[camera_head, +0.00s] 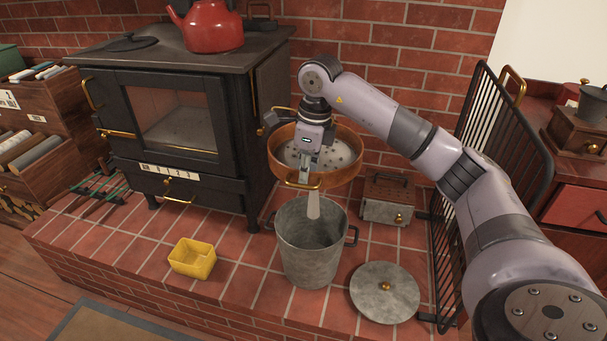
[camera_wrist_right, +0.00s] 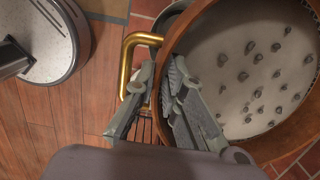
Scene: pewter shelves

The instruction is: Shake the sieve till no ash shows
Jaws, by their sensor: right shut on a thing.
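The round sieve (camera_head: 343,178) has a copper-brown rim and brass handles. It is held above the grey metal bucket (camera_head: 310,262). Pale ash (camera_head: 337,158) with several dark lumps covers its bottom; the wrist view shows the ash (camera_wrist_right: 238,103) and lumps closely. My right gripper (camera_head: 305,176) is shut on the sieve at its near side, by a brass handle; in the wrist view its fingers (camera_wrist_right: 160,82) sit at the rim beside that handle (camera_wrist_right: 128,62). A pale streak (camera_head: 313,206) hangs between sieve and bucket. My left gripper is not in view.
A round grey lid (camera_head: 384,291) lies right of the bucket, and a yellow tub (camera_head: 192,259) stands left. A black stove (camera_head: 180,130) with a red kettle (camera_head: 211,27) is behind left. A small metal box (camera_head: 385,209) and a black fire screen (camera_head: 490,165) stand right.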

